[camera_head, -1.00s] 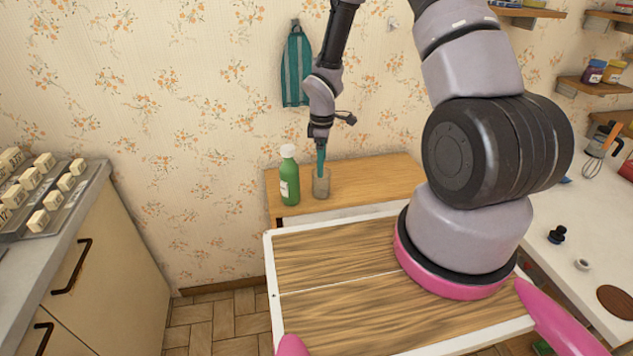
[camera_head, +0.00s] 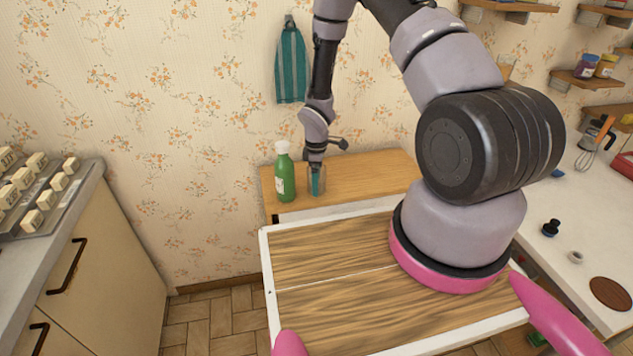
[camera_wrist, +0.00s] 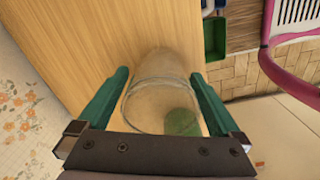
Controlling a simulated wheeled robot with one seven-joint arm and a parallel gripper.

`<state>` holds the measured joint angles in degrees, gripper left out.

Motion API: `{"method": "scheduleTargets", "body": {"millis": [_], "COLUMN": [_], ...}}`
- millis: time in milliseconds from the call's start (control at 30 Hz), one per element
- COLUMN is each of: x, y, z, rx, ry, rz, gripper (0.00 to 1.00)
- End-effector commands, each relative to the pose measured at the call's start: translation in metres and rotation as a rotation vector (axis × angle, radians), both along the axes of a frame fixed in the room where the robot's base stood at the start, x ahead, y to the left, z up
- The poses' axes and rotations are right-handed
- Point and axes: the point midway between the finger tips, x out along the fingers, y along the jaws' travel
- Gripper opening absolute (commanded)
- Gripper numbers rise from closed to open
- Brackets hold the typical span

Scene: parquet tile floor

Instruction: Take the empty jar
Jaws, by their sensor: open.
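The empty jar (camera_wrist: 158,88) is clear glass and stands on the wooden cabinet top, between the two teal fingers of my gripper (camera_wrist: 160,98) in the wrist view. The fingers are apart, one on each side of the jar, and I cannot tell whether either touches it. In the head view my gripper (camera_head: 316,182) points straight down over the jar (camera_head: 322,178), which is mostly hidden behind the fingers. A green patch shows through the glass in the wrist view.
A green bottle with a white cap (camera_head: 284,172) stands close to the left of the jar. The wooden cabinet top (camera_head: 370,175) is clear to the right. A striped towel (camera_head: 291,65) hangs on the wall behind.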

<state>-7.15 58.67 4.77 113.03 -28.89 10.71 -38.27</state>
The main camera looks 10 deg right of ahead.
Motion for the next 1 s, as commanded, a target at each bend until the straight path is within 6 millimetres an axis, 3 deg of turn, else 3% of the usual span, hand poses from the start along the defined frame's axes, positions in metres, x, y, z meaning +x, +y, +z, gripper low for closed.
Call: {"method": "scheduleTargets", "body": {"millis": [33, 267, 567, 1000], "x": [0.000, 0.000, 0.001, 0.001], "y": [0.000, 0.000, 0.000, -0.001], "z": [0.000, 0.000, 0.006, 0.085], "rx": [0.000, 0.000, 0.001, 0.000], "ry": [0.000, 0.000, -0.001, -0.002], "rz": [0.000, 0.000, -0.001, -0.003], "gripper": [0.96, 0.08, 0.05, 0.05]}}
